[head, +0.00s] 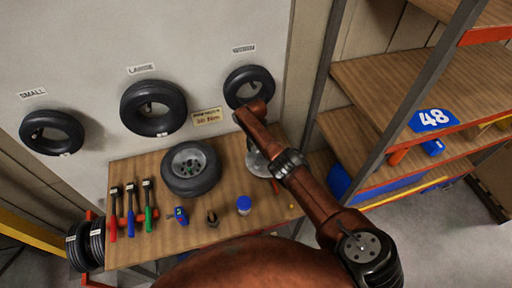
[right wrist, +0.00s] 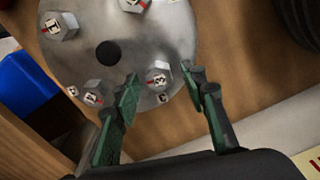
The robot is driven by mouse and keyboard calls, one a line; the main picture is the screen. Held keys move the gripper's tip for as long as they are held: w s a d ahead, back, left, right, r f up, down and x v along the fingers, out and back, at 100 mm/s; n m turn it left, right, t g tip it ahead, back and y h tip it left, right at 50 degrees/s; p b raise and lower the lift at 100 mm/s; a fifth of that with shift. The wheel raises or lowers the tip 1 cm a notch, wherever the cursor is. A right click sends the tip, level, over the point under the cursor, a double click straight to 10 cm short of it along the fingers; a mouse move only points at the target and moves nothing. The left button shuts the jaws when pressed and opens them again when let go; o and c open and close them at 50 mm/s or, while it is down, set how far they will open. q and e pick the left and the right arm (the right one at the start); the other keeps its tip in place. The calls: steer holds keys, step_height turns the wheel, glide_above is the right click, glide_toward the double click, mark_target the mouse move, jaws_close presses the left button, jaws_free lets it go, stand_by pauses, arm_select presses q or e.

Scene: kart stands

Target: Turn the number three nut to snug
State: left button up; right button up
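The nut marked three (right wrist: 160,76) is a grey hex nut with a red mark, on a round metal hub plate (right wrist: 165,35) in the right wrist view. My right gripper (right wrist: 166,88) is open, with its two green-padded fingers on either side of that nut. A gap shows at the right finger; whether the left finger touches is unclear. Other nuts sit around the plate, including one marked 1 (right wrist: 58,26) and one (right wrist: 93,97) near the left finger. In the head view, my right arm partly hides the hub plate (head: 257,163) and the gripper. My left gripper is not in view.
A loose wheel (head: 191,168) lies left of the hub on the wooden bench (head: 232,175). Tyres (head: 153,107) hang on the wall behind. A shelf rack (head: 390,85) stands at right.

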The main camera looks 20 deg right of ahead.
mark_target(256, 148)
steer(key=shift+r, duration=0.1)
step_height(256, 148, up, 12)
stand_by(0.6)
stand_by(0.4)
